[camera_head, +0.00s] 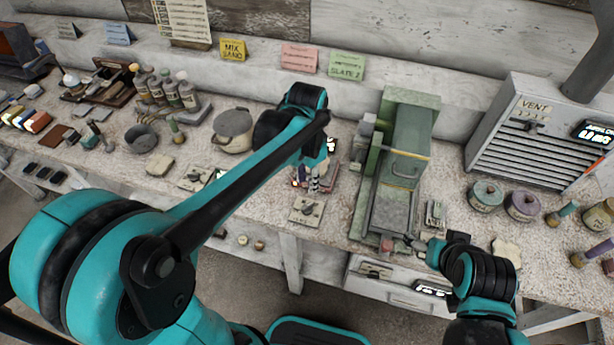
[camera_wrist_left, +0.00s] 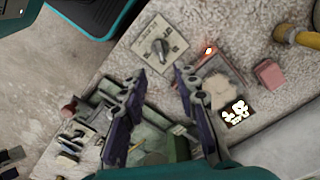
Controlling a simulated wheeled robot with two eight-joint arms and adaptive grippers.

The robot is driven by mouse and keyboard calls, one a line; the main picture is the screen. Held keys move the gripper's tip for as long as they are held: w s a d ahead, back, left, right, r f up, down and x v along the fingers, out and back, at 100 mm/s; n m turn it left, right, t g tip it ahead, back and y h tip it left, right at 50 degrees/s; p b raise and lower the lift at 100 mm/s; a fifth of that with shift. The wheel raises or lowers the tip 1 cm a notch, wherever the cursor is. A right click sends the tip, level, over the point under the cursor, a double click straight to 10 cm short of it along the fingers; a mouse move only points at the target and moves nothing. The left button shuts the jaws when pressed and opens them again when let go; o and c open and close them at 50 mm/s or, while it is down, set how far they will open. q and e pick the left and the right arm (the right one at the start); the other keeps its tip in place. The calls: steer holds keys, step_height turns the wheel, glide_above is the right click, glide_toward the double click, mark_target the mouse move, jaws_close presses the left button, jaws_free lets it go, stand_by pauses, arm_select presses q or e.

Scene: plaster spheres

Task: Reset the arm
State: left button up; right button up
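My left arm reaches in from the left over the workbench (camera_head: 335,226). Its gripper (camera_head: 314,184) points down above the bench, just behind a small plate with a dark knob (camera_head: 307,210). In the left wrist view, the two fingers (camera_wrist_left: 158,82) are spread apart with nothing between them. The knob plate (camera_wrist_left: 160,45) lies beyond the fingertips there. My right gripper (camera_head: 414,243) is low at the bench's front edge, by the front of a green machine (camera_head: 405,125). It is small and partly hidden by its arm, so its opening is unclear.
A grey vent cabinet (camera_head: 530,130) stands at the right, with lidded jars (camera_head: 487,195) before it. A lidded pot (camera_head: 233,130), a grey bowl (camera_head: 141,138) and several bottles (camera_head: 170,90) stand left of my left gripper.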

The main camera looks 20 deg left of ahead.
arm_select(q)
steer(key=shift+r, duration=0.55)
steer(key=s+a+n+t, duration=0.4)
steer(key=s+n+t, duration=0.3)
steer(key=s, duration=0.3)
steer(key=shift+s+a+r, duration=0.25)
steer(key=shift+s+r, duration=0.05)
stand_by(6.2)
